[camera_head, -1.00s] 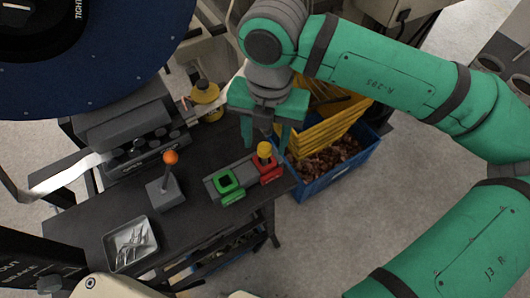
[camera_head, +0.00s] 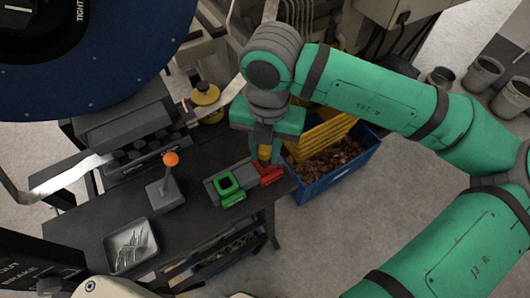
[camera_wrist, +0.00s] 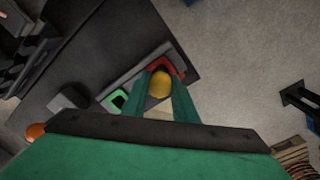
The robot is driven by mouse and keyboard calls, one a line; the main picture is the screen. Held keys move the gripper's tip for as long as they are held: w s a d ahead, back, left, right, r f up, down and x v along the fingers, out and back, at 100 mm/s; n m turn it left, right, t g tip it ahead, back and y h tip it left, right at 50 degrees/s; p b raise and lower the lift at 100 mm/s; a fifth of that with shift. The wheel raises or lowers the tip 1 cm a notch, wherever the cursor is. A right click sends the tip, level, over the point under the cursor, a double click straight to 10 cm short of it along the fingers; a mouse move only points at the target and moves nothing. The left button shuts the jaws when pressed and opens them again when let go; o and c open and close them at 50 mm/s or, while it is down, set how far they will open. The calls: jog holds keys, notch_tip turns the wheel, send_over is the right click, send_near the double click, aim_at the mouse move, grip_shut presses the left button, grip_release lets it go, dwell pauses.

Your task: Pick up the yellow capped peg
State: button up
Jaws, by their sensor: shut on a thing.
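The yellow capped peg (camera_head: 264,152) stands upright at the red socket block (camera_head: 268,173) on the dark table. In the wrist view its round yellow cap (camera_wrist: 160,85) sits between the two green fingers. My gripper (camera_head: 264,158) points down over the red block and is shut on the peg near its cap. The peg's lower part is hidden by the fingers and the block, so I cannot tell how deep it sits. A green socket block (camera_head: 228,187) with an empty square opening stands just left of the red one.
An orange-knobbed lever (camera_head: 170,160) stands on the table to the left, with a metal tray (camera_head: 108,250) of thin pieces in front. A blue bin (camera_head: 310,187) with copper scrap is right of the table. A yellow-topped container (camera_head: 206,96) stands behind.

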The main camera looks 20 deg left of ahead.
notch_tip(320, 180, up, 10)
dwell(0.5)
dwell(0.3)
